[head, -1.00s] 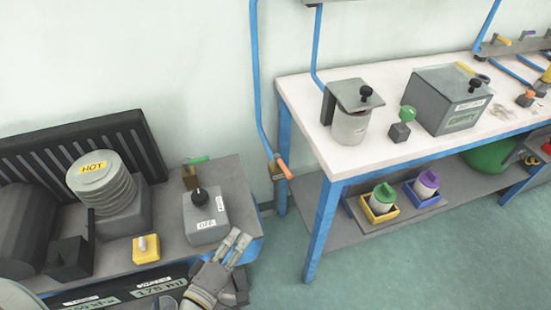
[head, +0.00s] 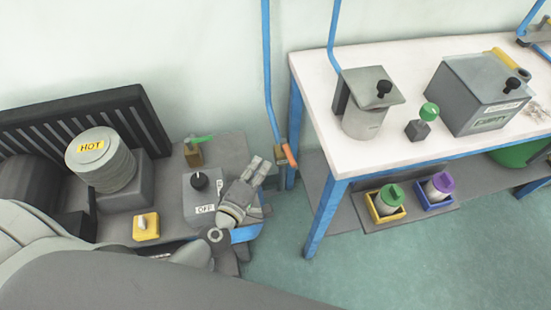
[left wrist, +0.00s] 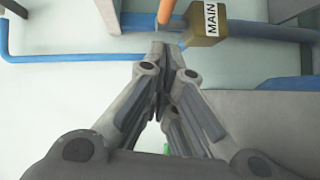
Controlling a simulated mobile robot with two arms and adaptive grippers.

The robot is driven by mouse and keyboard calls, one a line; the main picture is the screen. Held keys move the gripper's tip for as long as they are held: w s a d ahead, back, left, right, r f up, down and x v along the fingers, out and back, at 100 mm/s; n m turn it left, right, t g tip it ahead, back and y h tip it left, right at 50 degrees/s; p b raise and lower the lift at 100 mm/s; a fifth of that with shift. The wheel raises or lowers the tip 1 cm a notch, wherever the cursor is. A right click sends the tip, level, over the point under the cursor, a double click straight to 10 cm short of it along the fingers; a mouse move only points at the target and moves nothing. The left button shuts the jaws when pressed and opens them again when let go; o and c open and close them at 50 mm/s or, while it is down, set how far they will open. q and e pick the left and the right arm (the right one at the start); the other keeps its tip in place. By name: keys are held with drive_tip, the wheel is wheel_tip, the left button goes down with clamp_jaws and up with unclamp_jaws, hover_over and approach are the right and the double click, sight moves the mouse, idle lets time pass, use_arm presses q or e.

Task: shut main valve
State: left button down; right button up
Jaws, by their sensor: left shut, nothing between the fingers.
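The main valve (head: 280,158) is a brass body on the blue wall pipe, between the grey bench and the white table. Its orange handle (head: 290,155) slants down to the right in the head view. In the left wrist view the brass body (left wrist: 205,28) carries a "MAIN" label, and the orange handle (left wrist: 166,12) shows at the top edge. My left gripper (head: 260,166) is shut and empty, just left of the valve in the head view. Its closed fingertips (left wrist: 160,58) point towards the handle in the left wrist view; I cannot tell whether they touch it. My right gripper is not in view.
A green-handled valve (head: 193,153) and a grey "OFF" knob box (head: 203,197) stand beside my left gripper on the bench. A cylinder marked "HOT" (head: 103,165) stands further left. The white table (head: 330,150) borders the valve's right side.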

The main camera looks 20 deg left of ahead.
sight(283, 149)
use_arm(q)
drive_tip(key=w+d, duration=0.1)
drive_tip(key=w+d+f, duration=0.1)
drive_tip(key=w+d, duration=0.1)
drive_tip(key=shift+w+d, duration=0.15)
drive_tip(key=shift+w, duration=0.15)
drive_tip(key=shift+r, duration=0.1)
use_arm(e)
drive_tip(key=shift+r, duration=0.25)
